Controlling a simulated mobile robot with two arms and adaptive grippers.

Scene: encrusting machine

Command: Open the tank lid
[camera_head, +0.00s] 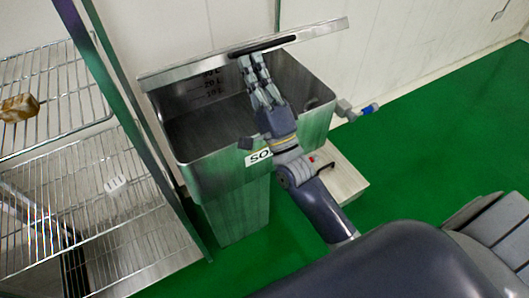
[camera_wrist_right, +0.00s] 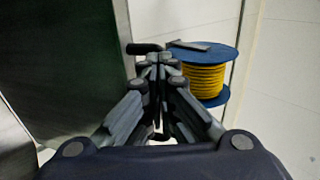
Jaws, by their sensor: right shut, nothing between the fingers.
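The metal tank (camera_head: 236,176) stands in the middle of the head view, its top open and its inside showing volume marks. Its lid (camera_head: 310,32) is raised over the far rim and seen nearly edge-on, with a black handle (camera_head: 262,46) on it. My right gripper (camera_head: 246,60) reaches over the tank opening with its fingertips at the handle. In the right wrist view my right gripper (camera_wrist_right: 160,60) is shut and empty, and the dark handle (camera_wrist_right: 143,48) shows just beyond the tips; contact cannot be told. A grey panel, likely the lid (camera_wrist_right: 75,60), fills the left. My left gripper is not in view.
A wire shelf rack (camera_head: 75,150) with a green post stands close left of the tank. A valve with a blue end (camera_head: 366,109) sticks out at the tank's right. A blue spool with yellow line (camera_wrist_right: 205,78) is behind the gripper. Green floor at right is clear.

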